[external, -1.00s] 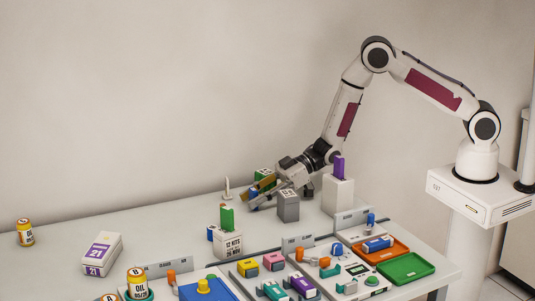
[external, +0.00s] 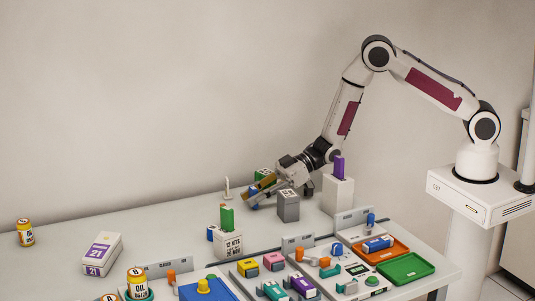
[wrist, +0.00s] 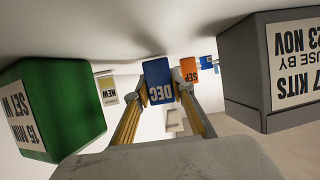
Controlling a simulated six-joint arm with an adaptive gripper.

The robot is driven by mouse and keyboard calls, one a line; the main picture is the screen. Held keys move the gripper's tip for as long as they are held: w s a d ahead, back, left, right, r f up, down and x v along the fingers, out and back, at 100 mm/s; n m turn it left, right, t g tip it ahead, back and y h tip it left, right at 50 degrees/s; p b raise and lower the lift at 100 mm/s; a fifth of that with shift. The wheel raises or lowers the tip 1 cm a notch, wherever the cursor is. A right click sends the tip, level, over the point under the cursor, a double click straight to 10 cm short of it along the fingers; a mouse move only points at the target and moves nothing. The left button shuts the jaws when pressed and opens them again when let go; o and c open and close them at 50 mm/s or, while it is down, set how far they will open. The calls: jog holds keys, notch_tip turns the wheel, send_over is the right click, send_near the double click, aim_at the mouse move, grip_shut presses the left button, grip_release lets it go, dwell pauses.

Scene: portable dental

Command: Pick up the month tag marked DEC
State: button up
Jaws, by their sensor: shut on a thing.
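The blue month tag marked DEC (wrist: 158,80) stands between my fingertips in the wrist view, its lettering upside down there. My gripper (wrist: 160,92) is shut on it, one yellow-sided finger at each side. In the external view my gripper (external: 257,191) reaches low over the far part of the table, and a bit of blue (external: 253,205) shows below its fingertips. I cannot tell from these views whether the tag touches the table. An orange tag marked SEP (wrist: 188,70) is just right of the DEC tag in the wrist view.
A grey labelled box (wrist: 255,65) stands close on the right in the wrist view, and a green labelled box (wrist: 55,105) on the left. A white block with a purple piece (external: 338,193) stands near my wrist. Trays (external: 405,268) fill the front right of the table.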

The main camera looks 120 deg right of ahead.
aim_at(253, 188)
jog(key=shift+r, duration=4.75)
